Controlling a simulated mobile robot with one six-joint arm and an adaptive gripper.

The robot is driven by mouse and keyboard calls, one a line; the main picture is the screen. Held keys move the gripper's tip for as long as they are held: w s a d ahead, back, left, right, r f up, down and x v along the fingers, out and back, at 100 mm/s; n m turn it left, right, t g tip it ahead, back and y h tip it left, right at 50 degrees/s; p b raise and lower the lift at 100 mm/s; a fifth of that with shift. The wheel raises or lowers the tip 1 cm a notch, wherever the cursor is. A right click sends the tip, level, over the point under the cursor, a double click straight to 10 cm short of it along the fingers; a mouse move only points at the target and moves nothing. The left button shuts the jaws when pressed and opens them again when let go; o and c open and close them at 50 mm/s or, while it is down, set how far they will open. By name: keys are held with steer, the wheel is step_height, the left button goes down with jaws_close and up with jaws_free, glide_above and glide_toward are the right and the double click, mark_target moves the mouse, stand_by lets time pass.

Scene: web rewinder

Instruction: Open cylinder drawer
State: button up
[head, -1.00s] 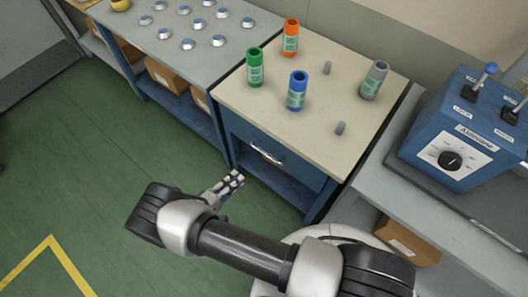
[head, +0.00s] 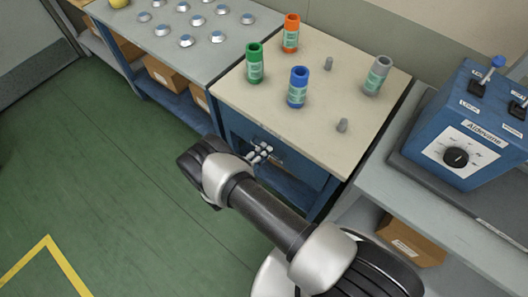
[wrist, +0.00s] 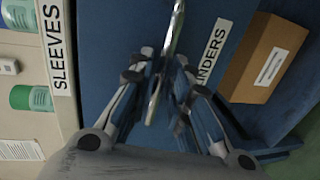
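The cylinder drawer (head: 237,126) is the blue front under the beige tabletop, and it looks shut. In the wrist view its blue face (wrist: 110,40) carries a white label (wrist: 215,52) reading "...NDERS", partly hidden. The metal drawer handle (wrist: 170,45) runs up the wrist picture between the two fingers of my gripper (wrist: 163,72). The fingers are apart, one on each side of the handle, with small gaps showing. In the head view my gripper (head: 260,153) is in front of the drawer and hides most of the handle.
Green (head: 255,64), orange (head: 291,34), blue (head: 298,88) and grey (head: 377,75) sleeves stand on the tabletop (head: 310,140). A blue control box (head: 465,130) is at right. A cardboard box (wrist: 264,60) sits below the drawer. Green floor at left is clear.

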steer(key=shift+w+d, duration=0.25)
steer(key=shift+w, duration=0.05)
steer(key=shift+c, duration=0.3)
jaws_close()
